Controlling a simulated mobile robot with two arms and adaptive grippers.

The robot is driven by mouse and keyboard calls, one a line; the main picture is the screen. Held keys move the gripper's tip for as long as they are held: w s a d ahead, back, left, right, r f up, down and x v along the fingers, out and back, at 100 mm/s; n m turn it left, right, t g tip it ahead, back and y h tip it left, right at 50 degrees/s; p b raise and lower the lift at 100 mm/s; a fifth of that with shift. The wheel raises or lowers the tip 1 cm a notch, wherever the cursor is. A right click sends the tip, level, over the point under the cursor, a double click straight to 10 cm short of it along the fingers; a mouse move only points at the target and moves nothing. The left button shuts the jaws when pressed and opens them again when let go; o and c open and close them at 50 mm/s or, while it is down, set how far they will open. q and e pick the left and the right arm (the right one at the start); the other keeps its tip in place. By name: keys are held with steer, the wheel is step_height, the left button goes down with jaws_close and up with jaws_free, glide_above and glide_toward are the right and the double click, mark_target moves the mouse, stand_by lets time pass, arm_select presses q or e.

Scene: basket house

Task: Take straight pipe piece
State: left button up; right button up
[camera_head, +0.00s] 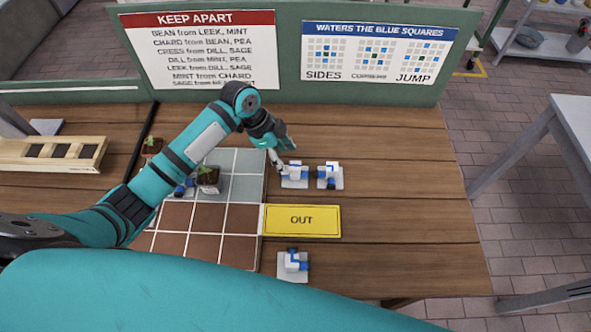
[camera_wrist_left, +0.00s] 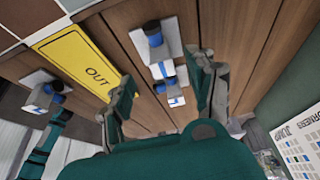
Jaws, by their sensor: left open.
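Several white pipe pieces with blue ends sit on small pale plates. One (camera_head: 294,174) is above the yellow OUT plate, another (camera_head: 330,176) is just right of it, and a third (camera_head: 292,264) is below the plate. I cannot tell which is straight. My left gripper (camera_head: 277,158) is above the upper two, fingers apart and empty. My right gripper is not in view.
The yellow OUT plate (camera_head: 301,221) lies beside a tiled grid (camera_head: 211,216) with a potted plant (camera_head: 208,178) on it. A wooden rack (camera_head: 55,153) is at the left. A green board with signs (camera_head: 380,50) stands behind. The table's right side is clear.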

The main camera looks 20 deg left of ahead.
mark_target(293, 165)
arm_select(q)
steer(key=shift+x, duration=0.8)
steer(key=shift+d+p+x, duration=0.2)
steer(key=shift+p+x, duration=0.7)
steer(key=shift+x, duration=1.75)
steer(key=shift+w+r, duration=0.15)
jaws_close()
